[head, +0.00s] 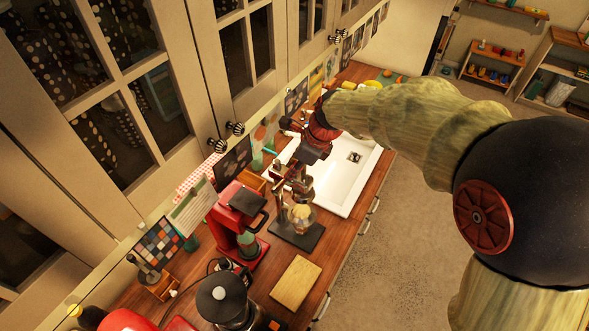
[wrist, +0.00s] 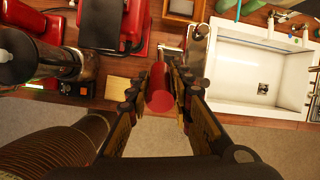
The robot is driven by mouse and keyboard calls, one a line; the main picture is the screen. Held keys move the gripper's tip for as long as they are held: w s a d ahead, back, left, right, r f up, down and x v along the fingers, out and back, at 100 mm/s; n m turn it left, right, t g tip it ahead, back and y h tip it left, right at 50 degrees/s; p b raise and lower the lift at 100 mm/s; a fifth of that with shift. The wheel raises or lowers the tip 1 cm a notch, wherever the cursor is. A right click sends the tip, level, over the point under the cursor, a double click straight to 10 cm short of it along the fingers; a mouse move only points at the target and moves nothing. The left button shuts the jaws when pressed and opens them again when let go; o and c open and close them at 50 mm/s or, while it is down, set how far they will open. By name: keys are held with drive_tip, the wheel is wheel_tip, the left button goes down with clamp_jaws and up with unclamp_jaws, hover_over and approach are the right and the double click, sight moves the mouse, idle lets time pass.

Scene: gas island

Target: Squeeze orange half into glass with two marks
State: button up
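A lever press (head: 296,186) on a dark base stands on the wooden counter between the red machine and the sink. A clear glass (head: 301,218) with something pale yellow in or above it sits on its base; marks on it are too small to read. I cannot make out an orange half clearly. My gripper (head: 312,154) is above the press. In the wrist view, a red cylindrical handle (wrist: 160,90) lies between the fingers of my gripper (wrist: 162,70), which close in on both its sides. The handle's join to the press is hidden.
A white sink (head: 345,182) lies beyond the press. A red machine (head: 240,222), a black-lidded appliance (head: 222,296) and a wooden board (head: 296,282) stand nearer. Wall cabinets (head: 185,90) overhang the counter. The floor (head: 400,260) on the right is clear.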

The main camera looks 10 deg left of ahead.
drive_tip(key=o, duration=0.3)
drive_tip(key=shift+w+a, duration=0.1)
drive_tip(key=shift+a, duration=0.2)
drive_tip(key=shift+o, duration=0.2)
drive_tip(key=shift+d, duration=0.15)
drive_tip(key=v, duration=1.2)
